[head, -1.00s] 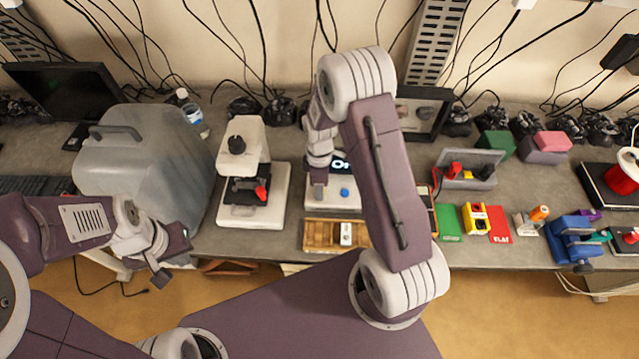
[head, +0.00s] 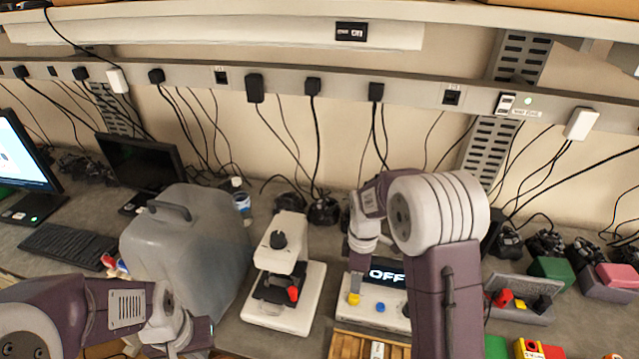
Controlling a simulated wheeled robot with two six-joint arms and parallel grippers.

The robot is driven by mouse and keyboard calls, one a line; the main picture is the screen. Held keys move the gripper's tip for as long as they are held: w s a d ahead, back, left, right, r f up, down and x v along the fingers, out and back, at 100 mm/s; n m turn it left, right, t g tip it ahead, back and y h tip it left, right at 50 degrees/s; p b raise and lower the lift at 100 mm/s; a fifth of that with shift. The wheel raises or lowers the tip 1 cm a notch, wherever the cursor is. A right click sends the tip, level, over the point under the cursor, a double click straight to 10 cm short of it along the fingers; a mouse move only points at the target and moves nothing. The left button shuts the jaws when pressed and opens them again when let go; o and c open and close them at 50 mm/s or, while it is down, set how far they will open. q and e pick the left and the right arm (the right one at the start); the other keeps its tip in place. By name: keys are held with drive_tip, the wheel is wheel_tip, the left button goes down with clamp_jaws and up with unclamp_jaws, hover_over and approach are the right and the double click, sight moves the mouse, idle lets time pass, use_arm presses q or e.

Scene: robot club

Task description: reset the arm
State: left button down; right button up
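My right arm reaches down over the bench, and its gripper (head: 357,268) is just above a white device (head: 392,322). The fingertips look together, with nothing seen between them. The device has a dark display (head: 388,273) reading "OFF", a yellow button (head: 354,299) just below the gripper and a blue button (head: 380,307). My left arm is low at the left; its gripper (head: 195,336) is near the bench edge in front of the grey case, and its fingers are not clear.
A grey case (head: 185,245) with a handle and a white microscope-like machine (head: 290,270) stand left of the device. A wooden tray (head: 350,345) lies in front of it. A grey holder with red and black parts (head: 520,300) is at right. Cables hang behind.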

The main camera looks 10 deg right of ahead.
drive_tip(key=shift+w+a+b, duration=0.1)
drive_tip(key=shift+w+b, duration=0.05)
drive_tip(key=shift+b, duration=0.2)
drive_tip(key=s+a+f+m+b, duration=0.1)
drive_tip(key=s+m, duration=0.5)
drive_tip(key=s+a+f+m+t+b, duration=0.1)
drive_tip(key=s+m+b, duration=0.1)
drive_tip(key=s+m, duration=0.5)
drive_tip(key=shift+f+b, duration=0.3)
drive_tip(key=shift+f, duration=0.05)
drive_tip(key=shift+s+r, duration=0.1)
drive_tip(key=shift+s, duration=0.15)
drive_tip(key=shift+w, duration=0.1)
